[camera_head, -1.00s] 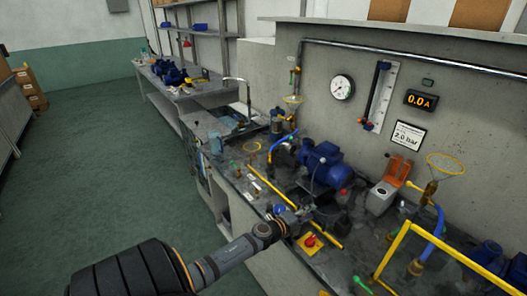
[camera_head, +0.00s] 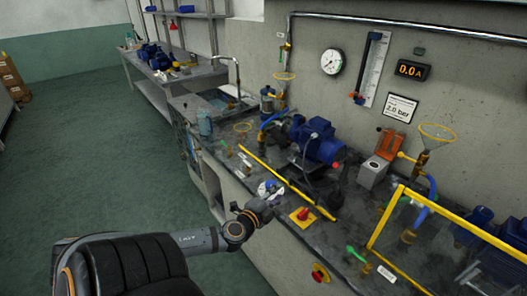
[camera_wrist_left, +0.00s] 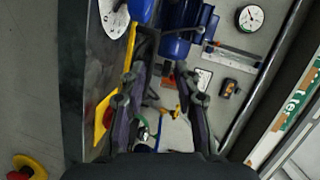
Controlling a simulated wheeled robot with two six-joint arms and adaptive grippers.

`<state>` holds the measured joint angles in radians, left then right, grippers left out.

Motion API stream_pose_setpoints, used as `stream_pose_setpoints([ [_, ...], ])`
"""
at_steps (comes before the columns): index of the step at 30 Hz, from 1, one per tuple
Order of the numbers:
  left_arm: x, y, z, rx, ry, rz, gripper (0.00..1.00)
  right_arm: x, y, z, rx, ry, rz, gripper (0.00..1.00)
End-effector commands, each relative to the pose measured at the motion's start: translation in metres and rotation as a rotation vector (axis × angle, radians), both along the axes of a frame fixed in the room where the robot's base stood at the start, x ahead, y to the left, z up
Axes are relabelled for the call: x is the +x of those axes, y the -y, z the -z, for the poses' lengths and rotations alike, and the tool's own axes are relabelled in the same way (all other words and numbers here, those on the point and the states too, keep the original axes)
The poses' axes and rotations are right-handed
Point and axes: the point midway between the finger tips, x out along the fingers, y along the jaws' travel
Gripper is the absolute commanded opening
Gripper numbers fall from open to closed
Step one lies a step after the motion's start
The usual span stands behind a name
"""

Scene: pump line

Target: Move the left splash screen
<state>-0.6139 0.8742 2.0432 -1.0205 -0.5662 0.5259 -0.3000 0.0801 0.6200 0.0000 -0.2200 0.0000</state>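A long yellow bar (camera_head: 287,182) runs along the front of the bench, in front of the blue pump; it looks like the lower edge of the left splash screen. I cannot make out a clear pane above it. A second yellow frame (camera_head: 386,220) stands upright at the right. My left gripper (camera_head: 268,190) is at the bench's front edge, on the near side of the bar and apart from it. In the left wrist view its fingers (camera_wrist_left: 160,72) are spread with nothing held between them, and the yellow bar (camera_wrist_left: 129,52) shows beside the left finger. My right gripper is not in view.
A yellow plate with a red switch (camera_head: 303,214) lies right of the gripper. The blue pump (camera_head: 317,141) stands behind the bar. A grey box with an orange lid (camera_head: 375,171) is further right. A red button (camera_head: 320,273) is on the bench front. The floor at left is clear.

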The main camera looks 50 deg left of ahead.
Motion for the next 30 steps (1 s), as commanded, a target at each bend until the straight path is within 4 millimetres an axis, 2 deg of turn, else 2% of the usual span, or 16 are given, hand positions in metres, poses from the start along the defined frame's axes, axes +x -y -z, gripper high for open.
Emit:
stream_pose_setpoints([
  [6, -0.025, -0.012, 0.016, -0.205, -0.036, -0.261, 0.32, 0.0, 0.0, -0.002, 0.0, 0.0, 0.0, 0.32],
  [10, -0.035, -0.014, 0.025, -0.269, -0.066, -0.34, 0.32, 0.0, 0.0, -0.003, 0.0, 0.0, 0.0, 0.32],
  [30, -0.04, -0.014, 0.03, -0.296, -0.083, -0.375, 0.32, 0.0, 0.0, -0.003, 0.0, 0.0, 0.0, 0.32],
])
